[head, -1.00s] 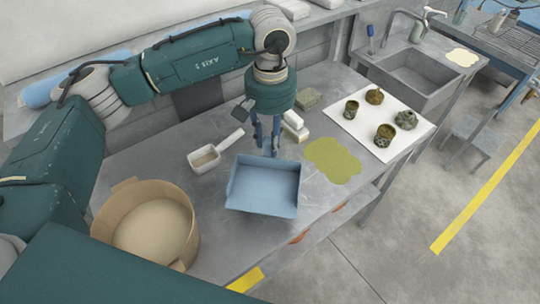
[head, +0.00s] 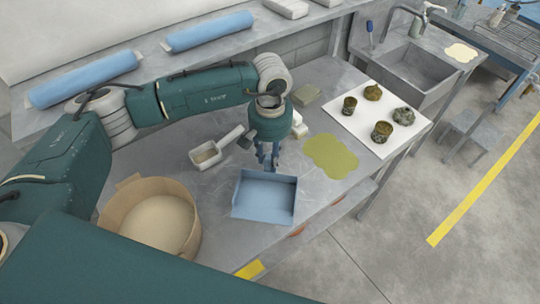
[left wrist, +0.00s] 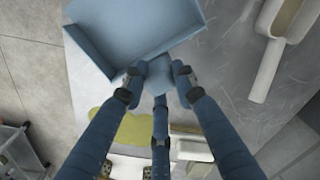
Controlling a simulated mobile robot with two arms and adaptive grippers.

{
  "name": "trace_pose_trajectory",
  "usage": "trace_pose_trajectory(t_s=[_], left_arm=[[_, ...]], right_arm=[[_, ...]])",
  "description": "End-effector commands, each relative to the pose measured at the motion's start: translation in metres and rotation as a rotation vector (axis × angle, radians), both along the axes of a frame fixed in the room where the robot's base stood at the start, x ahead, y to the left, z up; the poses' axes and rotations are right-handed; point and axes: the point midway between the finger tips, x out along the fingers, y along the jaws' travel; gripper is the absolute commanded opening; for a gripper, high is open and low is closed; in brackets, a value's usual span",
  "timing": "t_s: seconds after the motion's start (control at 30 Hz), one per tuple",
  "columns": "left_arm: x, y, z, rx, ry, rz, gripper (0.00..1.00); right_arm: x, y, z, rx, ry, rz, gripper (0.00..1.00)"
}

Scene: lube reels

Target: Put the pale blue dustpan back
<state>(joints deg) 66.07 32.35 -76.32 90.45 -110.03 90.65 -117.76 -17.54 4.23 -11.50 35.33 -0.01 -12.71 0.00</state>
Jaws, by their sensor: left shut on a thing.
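The pale blue dustpan (head: 264,198) is over the front part of the grey workbench in the head view, its open pan facing up. My left gripper (head: 268,163) is above its back edge, fingers pointing down, shut on the dustpan's short handle. In the left wrist view the dustpan (left wrist: 130,30) fills the top left, and the fingers (left wrist: 155,82) close around its handle. I cannot tell whether the pan touches the bench. My right gripper is not in view.
A round tan tub (head: 150,215) stands left of the dustpan. A white scoop (head: 215,147) lies behind it. Blue rolls (head: 208,32) lie on the back shelf.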

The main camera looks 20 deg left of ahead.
Motion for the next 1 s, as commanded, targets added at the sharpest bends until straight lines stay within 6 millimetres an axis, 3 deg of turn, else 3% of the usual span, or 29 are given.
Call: trace_pose_trajectory(t_s=[0.03, 0.13, 0.53, 1.0], left_arm=[[0.000, 0.000, -0.002, 0.000, 0.000, 0.000, 0.29], [0.000, 0.000, -0.001, 0.001, 0.000, 0.000, 0.46], [0.001, 0.000, 0.005, -0.001, -0.003, 0.000, 0.46], [0.001, 0.000, 0.096, 0.000, -0.005, 0.000, 0.46]], right_arm=[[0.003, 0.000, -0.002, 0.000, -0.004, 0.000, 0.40], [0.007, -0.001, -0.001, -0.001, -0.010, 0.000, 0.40], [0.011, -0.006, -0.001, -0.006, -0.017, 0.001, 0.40], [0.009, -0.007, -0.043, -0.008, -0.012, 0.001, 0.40]])
